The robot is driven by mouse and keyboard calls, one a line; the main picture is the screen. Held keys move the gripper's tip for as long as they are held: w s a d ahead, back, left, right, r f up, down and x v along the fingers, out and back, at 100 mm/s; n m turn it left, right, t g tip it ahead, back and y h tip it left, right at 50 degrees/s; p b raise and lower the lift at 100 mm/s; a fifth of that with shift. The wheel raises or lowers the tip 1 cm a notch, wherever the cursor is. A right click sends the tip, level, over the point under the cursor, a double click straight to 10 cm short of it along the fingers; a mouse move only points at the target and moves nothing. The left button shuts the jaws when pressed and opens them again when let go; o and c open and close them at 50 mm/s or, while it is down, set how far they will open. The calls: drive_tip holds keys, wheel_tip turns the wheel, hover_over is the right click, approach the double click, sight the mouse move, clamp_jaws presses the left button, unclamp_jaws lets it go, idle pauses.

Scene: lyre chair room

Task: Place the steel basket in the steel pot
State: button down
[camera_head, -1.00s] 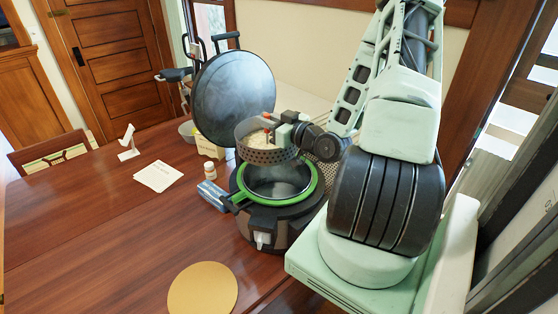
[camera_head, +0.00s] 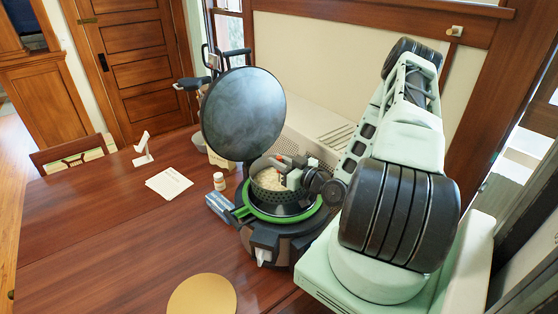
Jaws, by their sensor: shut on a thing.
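The steel pot (camera_head: 290,236) is a dark round cooker with a green ring (camera_head: 268,216) around its opening. Its large round lid (camera_head: 243,114) stands open behind it. The steel basket (camera_head: 272,194) is a perforated metal bowl with pale contents. It hangs over the pot's opening, its lower edge low at the green ring; I cannot tell whether it touches the pot. My gripper (camera_head: 290,177) is shut on the basket's right rim side and hides part of it. The pot's inside is mostly hidden by the basket.
White papers (camera_head: 169,183) and a white stand (camera_head: 143,150) are farther left. A tan round mat (camera_head: 202,296) lies in front. A beige box (camera_head: 315,133) is behind.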

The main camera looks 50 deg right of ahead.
drive_tip(key=shift+f+b, duration=0.25)
drive_tip(key=shift+b, duration=0.1)
drive_tip(key=c, duration=1.4)
unclamp_jaws()
drive_tip(key=shift+r, duration=0.1)
drive_tip(key=shift+r+p, duration=0.15)
drive_tip(key=shift+p, duration=0.15)
drive_tip(key=s+b, duration=0.3)
drive_tip(key=s, duration=0.3)
drive_tip(key=shift+s+a+b, duration=0.1)
drive_tip(key=shift+s+b, duration=0.25)
drive_tip(key=shift+s, duration=0.4)
